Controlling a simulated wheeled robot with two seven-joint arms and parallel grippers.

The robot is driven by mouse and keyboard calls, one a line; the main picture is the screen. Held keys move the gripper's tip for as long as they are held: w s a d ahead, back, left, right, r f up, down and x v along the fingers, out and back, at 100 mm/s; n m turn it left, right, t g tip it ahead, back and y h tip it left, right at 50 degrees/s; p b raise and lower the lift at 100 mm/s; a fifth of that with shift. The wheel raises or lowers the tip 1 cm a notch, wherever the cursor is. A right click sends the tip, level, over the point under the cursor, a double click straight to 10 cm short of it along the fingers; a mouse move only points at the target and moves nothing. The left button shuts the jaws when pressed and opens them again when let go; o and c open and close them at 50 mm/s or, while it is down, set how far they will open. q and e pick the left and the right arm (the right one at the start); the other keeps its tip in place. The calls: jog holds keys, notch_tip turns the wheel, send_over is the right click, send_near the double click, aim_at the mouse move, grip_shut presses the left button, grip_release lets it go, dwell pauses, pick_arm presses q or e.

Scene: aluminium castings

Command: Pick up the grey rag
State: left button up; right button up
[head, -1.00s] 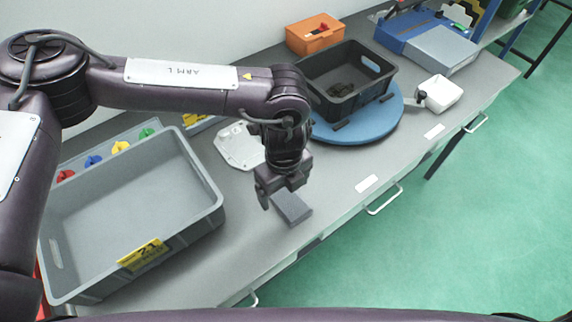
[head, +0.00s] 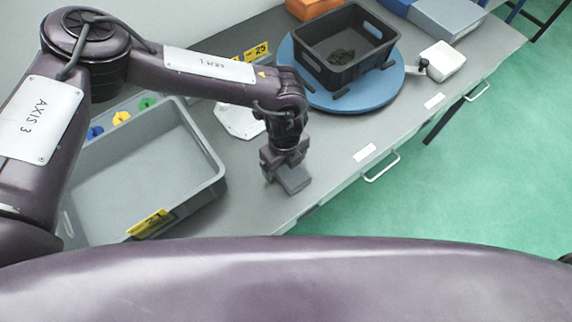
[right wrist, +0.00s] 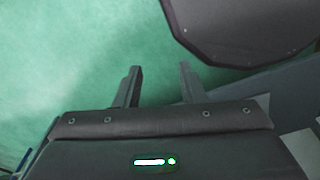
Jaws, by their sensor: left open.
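The grey rag (head: 295,181) is a small, flat, folded rectangle on the bench top near its front edge. My left gripper (head: 281,174) points down at the rag and is open. Its jaws partly cover the rag's left end, and I cannot tell whether they touch it. My right gripper (right wrist: 159,88) shows in the right wrist view with its two fingers apart and nothing between them, above the green floor.
A grey crate (head: 206,192) stands left of the rag. A black bin (head: 318,75) holding dark pieces sits on a blue round turntable (head: 392,94) behind. Bench around the label (head: 365,153) is clear.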

pick_arm(q)
jog(key=c, duration=1.1)
jog(key=shift+o, duration=0.2)
pick_arm(e)
jog(key=shift+s+f, duration=0.1)
jog(key=shift+s, duration=0.75)
pick_arm(q)
jog(key=shift+r, duration=0.1)
